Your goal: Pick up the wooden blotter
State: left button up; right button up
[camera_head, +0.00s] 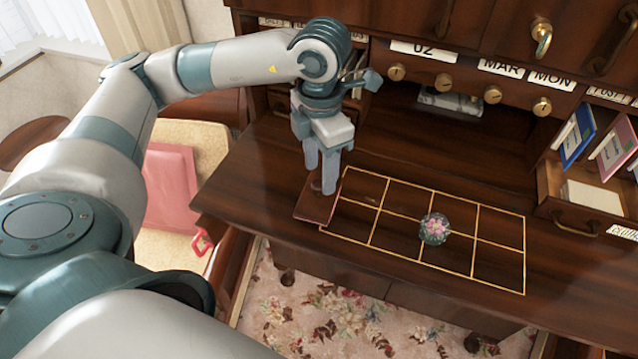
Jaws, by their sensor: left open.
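The wooden blotter (314,208) is a small dark reddish-brown piece on the desk top, at the left edge of the gold-lined grid. A small upright part, perhaps its knob, shows between my fingers. My left gripper (322,188) points down right over the blotter, with its fingertips at or just above it. The left gripper is open; I cannot tell whether the fingers touch the blotter. My gripper hides part of the blotter's back side. My right gripper is not in view.
A gold grid (372,225) is marked on the dark desk (268,165). A round glass piece with a pink flower (434,228) sits in the grid. Drawers and brass knobs line the back. Blue (577,137) and pink (612,150) booklets stand at right. A chair with a pink cushion is at left.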

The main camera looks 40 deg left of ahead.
aim_at(319, 193)
pick_arm(q)
jog(key=shift+f+p, duration=0.5)
jog(key=shift+f, duration=0.95)
grip_shut()
